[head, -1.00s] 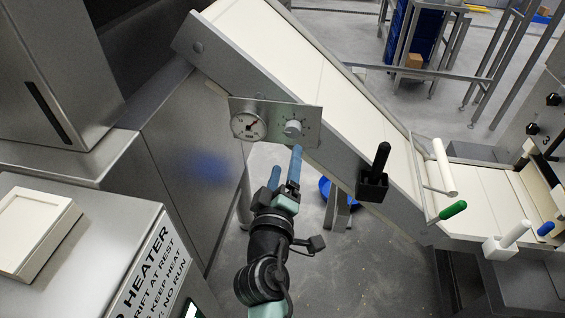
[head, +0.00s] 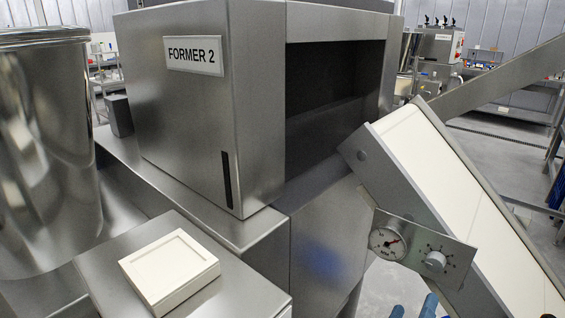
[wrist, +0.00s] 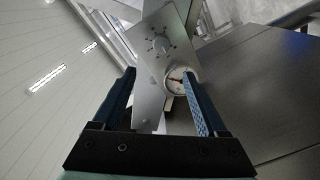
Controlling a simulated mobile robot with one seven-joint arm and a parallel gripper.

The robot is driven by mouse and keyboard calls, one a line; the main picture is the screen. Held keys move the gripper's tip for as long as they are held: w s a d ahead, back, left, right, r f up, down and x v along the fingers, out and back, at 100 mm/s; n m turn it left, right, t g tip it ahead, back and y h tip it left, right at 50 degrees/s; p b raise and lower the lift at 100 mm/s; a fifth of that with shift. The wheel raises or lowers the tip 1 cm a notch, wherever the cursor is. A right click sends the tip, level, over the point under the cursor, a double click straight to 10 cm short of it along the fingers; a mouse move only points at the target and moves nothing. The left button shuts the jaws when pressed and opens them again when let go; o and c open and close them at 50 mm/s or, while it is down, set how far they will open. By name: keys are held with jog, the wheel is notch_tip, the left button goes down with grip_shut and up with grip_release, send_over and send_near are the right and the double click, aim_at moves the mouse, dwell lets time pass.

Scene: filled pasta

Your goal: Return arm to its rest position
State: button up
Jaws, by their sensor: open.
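My gripper (wrist: 160,105) is open in the wrist view, its two blue fingers apart with nothing between them. Beyond the fingers is a metal panel (wrist: 145,85) with a round gauge (wrist: 176,80) and a dial knob (wrist: 160,45). The head view shows the same panel (head: 415,262) on the side of a sloped conveyor, with the gauge (head: 386,241) on its left and the knob (head: 435,261) on its right. Only the blue fingertips of my gripper (head: 413,308) show at the bottom edge there, below the panel and apart from it. The rest of my arm is out of frame.
A steel housing marked FORMER 2 (head: 200,110) with a dark opening stands left of the sloped conveyor (head: 450,190). A cream tray (head: 170,268) lies on a steel cabinet at the front. A large steel drum (head: 45,150) is at far left.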

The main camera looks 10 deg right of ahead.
jog(key=w+a+r+m+t+y+p, duration=0.15)
jog(key=a+r, duration=0.25)
jog(key=r, duration=0.5)
jog(key=w+a+r+t+y, duration=0.1)
jog(key=w+a+r+t, duration=0.15)
jog(key=r, duration=0.55)
jog(key=w+a+r+m+t+y+p, duration=0.1)
jog(key=a+r+t, duration=0.3)
jog(key=r, duration=0.5)
jog(key=s+a+r+t+y+p, duration=0.1)
jog(key=s+a+r+t+y, duration=0.2)
jog(key=a+r, duration=0.4)
jog(key=s+a+r+t+y+p, duration=0.1)
jog(key=s+a+r+t+y, duration=0.3)
jog(key=r, duration=1.1)
jog(key=s+a+n+y, duration=0.1)
jog(key=s+a+y, duration=0.1)
jog(key=s+a, duration=0.1)
jog(key=shift+s+a+r, duration=0.35)
jog(key=shift+a, duration=0.3)
jog(key=shift+f, duration=0.15)
